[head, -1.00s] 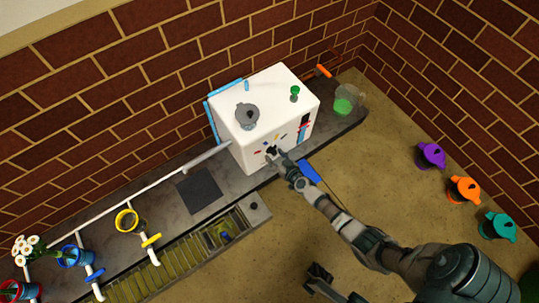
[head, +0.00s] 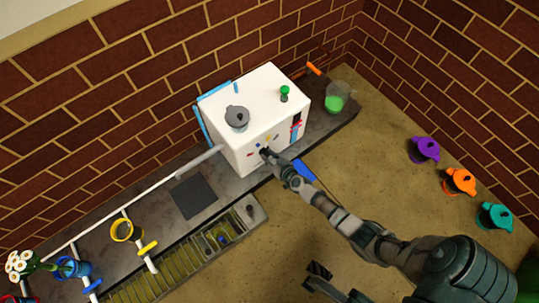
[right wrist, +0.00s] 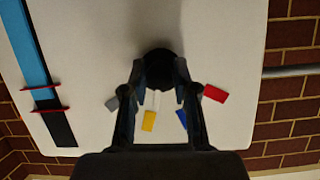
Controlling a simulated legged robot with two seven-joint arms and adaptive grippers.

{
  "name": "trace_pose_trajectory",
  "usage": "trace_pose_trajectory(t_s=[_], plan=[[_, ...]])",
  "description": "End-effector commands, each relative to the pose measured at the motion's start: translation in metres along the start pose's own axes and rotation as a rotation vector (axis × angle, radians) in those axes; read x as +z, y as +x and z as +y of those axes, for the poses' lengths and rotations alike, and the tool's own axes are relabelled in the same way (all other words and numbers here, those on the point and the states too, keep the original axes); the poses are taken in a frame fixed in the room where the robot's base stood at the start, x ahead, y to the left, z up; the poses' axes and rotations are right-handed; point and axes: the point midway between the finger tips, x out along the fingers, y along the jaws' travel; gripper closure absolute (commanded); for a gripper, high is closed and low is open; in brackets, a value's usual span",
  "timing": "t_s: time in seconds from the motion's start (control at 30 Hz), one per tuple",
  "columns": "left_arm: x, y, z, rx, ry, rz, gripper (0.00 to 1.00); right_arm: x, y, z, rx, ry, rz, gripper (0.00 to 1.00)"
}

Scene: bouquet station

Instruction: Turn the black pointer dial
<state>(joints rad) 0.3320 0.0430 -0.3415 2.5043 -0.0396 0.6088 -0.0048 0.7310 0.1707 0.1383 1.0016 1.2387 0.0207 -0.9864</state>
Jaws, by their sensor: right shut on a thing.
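The black pointer dial (right wrist: 159,66) is on the white front face of the box-shaped machine (head: 238,143). In the right wrist view the dial is round and dark, and both fingers of my right gripper (right wrist: 160,75) are closed against its sides. Grey, yellow, blue and red marks lie around it. In the head view my right gripper (head: 268,154) reaches the machine's front face and hides most of the dial. Which mark the pointer faces cannot be told. A dark gripper-like part of mine (head: 318,272), probably the left gripper, shows at the bottom; its jaw state is unclear.
A grey lidded pot (head: 237,118) and a green knob (head: 285,93) are on the machine's top. A beaker of green liquid (head: 336,98) stands to its right. Purple, orange and teal pots stand on the open floor at right.

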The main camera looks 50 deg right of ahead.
Motion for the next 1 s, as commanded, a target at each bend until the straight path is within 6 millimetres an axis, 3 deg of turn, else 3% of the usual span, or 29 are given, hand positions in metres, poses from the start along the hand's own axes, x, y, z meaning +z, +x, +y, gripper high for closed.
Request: trace_pose_trajectory(t_s=[0.6,0.63,0.7,1.0], plan=[[-0.0005,0.0001,0.0001,-0.001,-0.001,-0.002,1.0,-0.0046,0.0009,0.0042,-0.039,0.107,0.002,1.0],[-0.0004,0.0,0.0002,-0.001,-0.001,-0.003,1.0,-0.0046,0.0009,0.0042,-0.039,0.107,0.002,0.67],[-0.0001,-0.0001,0.0002,-0.001,-0.001,-0.003,1.0,-0.0045,0.001,0.0043,-0.039,0.107,0.002,0.49],[0.002,-0.0021,0.0004,0.0,-0.001,-0.012,1.0,-0.0018,0.0005,0.0033,-0.04,0.107,-0.003,0.47]])
